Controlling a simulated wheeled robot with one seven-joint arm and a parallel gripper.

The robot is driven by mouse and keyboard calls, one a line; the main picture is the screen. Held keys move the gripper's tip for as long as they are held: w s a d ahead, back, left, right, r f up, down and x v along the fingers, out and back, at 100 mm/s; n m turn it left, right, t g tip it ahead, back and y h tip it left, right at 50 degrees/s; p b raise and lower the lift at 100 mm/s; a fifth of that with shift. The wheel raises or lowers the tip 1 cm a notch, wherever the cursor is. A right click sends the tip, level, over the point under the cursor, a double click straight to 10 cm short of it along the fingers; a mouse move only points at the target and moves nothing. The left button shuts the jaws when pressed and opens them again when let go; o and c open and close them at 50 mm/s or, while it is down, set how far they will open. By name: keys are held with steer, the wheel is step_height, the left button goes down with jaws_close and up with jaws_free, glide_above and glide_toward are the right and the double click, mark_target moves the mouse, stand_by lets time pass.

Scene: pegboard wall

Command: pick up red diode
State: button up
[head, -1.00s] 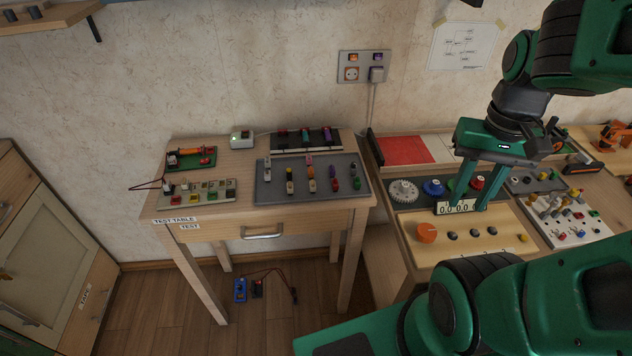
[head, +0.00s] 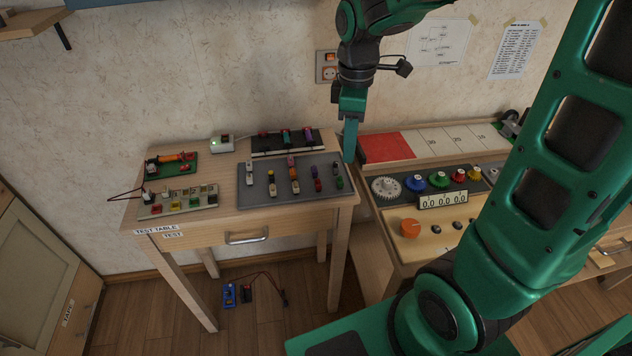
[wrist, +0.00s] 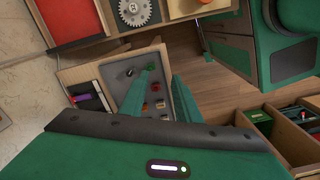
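A small red component (head: 318,185), likely the red diode, stands on the grey board (head: 300,188) on the test table, near the board's right end. Similar small parts in white, orange, purple and green stand around it. In the wrist view a red part (wrist: 160,104) shows between the fingers, well beyond them; I cannot tell if it is the same piece. My gripper (head: 349,157) hangs above the right edge of the test table, fingers pointing down. The wrist view shows my gripper (wrist: 158,85) with its fingers apart and nothing between them.
A workbench with an orange knob (head: 410,228), coloured knobs and a numeric display (head: 443,200) stands right of the test table (head: 200,222). A black rack (head: 287,142) and white box (head: 222,144) sit behind the grey board. Blue and black devices lie on the floor.

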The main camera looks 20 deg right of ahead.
mark_target(318, 184)
steer(key=w+a+f+n, duration=0.1)
steer(key=w+a+n, duration=0.2)
steer(key=a+n, duration=0.15)
steer(key=f, duration=0.7)
steer(key=w+a+f, duration=0.1)
steer(key=f, duration=0.3)
jaws_close()
